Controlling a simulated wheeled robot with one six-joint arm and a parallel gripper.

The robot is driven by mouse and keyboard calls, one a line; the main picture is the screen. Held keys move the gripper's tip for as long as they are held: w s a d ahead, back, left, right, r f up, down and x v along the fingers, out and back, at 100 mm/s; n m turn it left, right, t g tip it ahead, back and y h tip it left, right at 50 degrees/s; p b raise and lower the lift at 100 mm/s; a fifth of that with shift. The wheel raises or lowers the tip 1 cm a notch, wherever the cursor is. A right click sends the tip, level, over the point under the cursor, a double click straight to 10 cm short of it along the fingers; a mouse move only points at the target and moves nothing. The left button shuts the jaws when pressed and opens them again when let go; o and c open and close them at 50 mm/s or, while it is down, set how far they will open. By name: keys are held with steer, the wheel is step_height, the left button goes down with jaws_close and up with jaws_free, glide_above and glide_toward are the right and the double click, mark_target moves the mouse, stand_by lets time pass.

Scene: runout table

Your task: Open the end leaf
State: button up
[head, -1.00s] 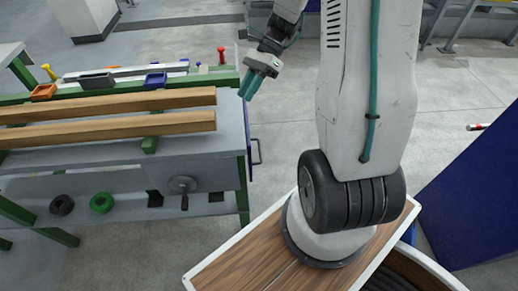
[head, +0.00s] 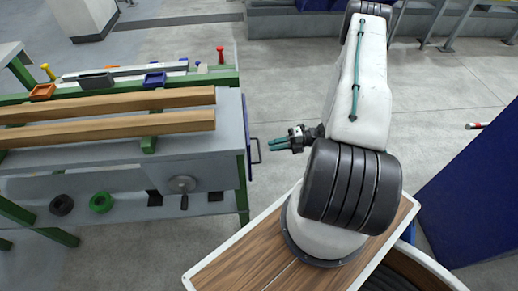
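The end leaf (head: 247,128) is a narrow blue panel, seen nearly edge-on, hanging down at the right end of the grey runout table (head: 200,150). A dark bar handle (head: 259,151) sticks out from its right side.
Two long wooden beams (head: 110,130) lie on the table. Small bins, including an orange one (head: 42,92), and a red peg (head: 220,54) stand along its back. A crank (head: 183,187) is on the front. A blue panel (head: 475,190) stands at right. Grey floor lies between.

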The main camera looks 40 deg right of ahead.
mark_target(259, 148)
steer(key=x, duration=0.7)
jaws_close()
